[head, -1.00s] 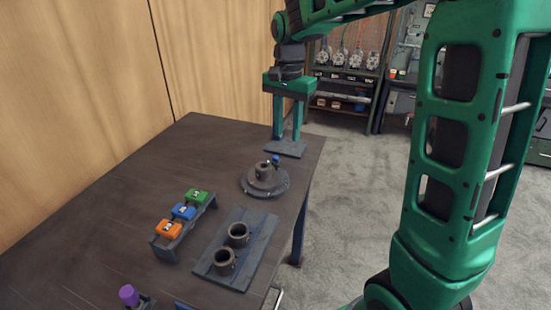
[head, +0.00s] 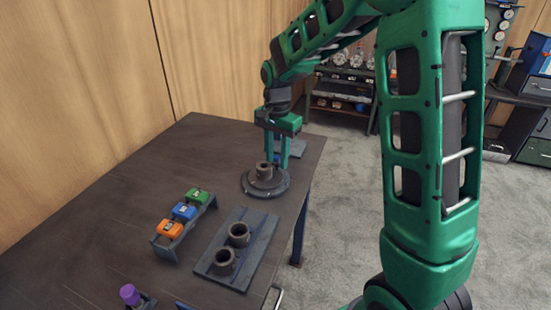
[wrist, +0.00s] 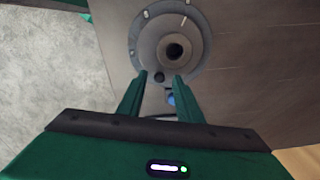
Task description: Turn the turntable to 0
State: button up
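The turntable (head: 278,188) is a dark grey round disc near the table's right edge, with a pipe stub (head: 264,170) standing at its middle. The wrist view shows the turntable (wrist: 194,62) from above, with pale marks near its rim. A small blue part (head: 276,158) shows just behind the stub; a blue part also shows between the fingers in the wrist view (wrist: 171,99). My gripper (head: 277,164) is open at the turntable's far side, fingers pointing down. In the wrist view, a small dark peg lies between its fingertips (wrist: 160,78). Contact cannot be told.
A grey plate (head: 291,148) lies behind the turntable. In front are a fixture with two upright rings (head: 238,256) and a rack with orange, blue and green blocks (head: 184,212). A purple knob (head: 130,294) stands at the near edge. The table's left side (head: 120,200) is clear.

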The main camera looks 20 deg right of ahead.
jog(key=shift+f, duration=0.25)
grip_shut()
